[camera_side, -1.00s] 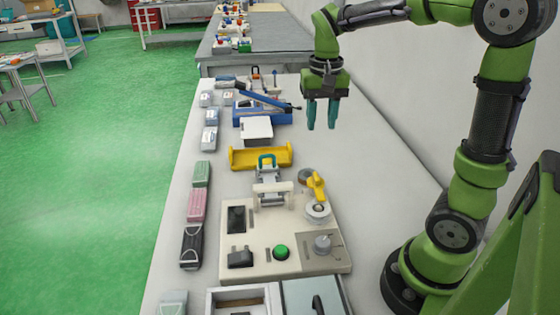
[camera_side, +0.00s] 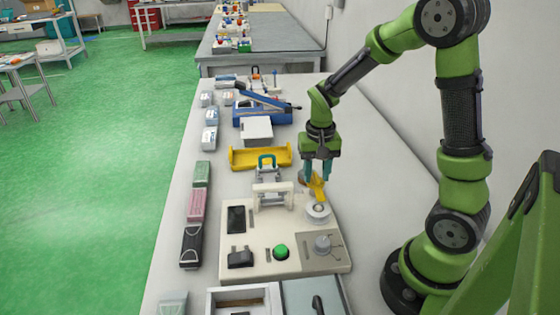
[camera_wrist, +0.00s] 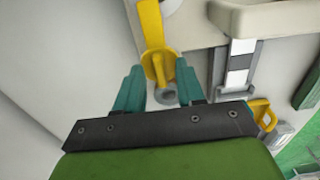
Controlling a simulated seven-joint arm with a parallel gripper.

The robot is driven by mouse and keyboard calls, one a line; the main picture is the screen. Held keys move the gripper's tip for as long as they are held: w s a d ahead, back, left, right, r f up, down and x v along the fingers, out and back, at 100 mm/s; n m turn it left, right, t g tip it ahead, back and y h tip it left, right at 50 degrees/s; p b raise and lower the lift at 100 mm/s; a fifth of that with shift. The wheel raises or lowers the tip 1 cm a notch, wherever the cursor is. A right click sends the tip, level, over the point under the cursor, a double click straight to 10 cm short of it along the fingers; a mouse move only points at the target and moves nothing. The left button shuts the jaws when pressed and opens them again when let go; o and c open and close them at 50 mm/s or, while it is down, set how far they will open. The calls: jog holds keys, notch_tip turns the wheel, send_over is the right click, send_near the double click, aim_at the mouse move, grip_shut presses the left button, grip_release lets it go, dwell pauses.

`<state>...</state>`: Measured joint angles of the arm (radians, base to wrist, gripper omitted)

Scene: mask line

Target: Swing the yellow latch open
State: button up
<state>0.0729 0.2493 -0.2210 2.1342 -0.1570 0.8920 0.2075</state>
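The yellow latch (camera_side: 317,188) stands on a round pale base (camera_side: 317,211) at the back right corner of the cream panel. Its yellow arm also shows in the wrist view (camera_wrist: 152,28), running from the top edge to a rounded end. My gripper (camera_side: 317,176) is lowered over the latch, fingers pointing down. In the wrist view my gripper's teal fingers (camera_wrist: 160,72) are apart, one on each side of the latch's rounded end. The right finger looks very close to the yellow part; I cannot tell whether it touches. The fingers hide part of the latch in the side view.
A yellow tray (camera_side: 243,159) and a blue device (camera_side: 262,118) lie behind. The bench right of the latch is clear.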

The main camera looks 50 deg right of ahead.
grip_shut()
jog(key=shift+n, duration=0.3)
dwell(0.3)
jog(key=n, duration=0.4)
jog(key=shift+r, duration=0.1)
jog(key=n, duration=0.4)
jog(key=shift+n, duration=0.4)
jog(key=n, duration=0.4)
jog(key=shift+n, duration=2.2)
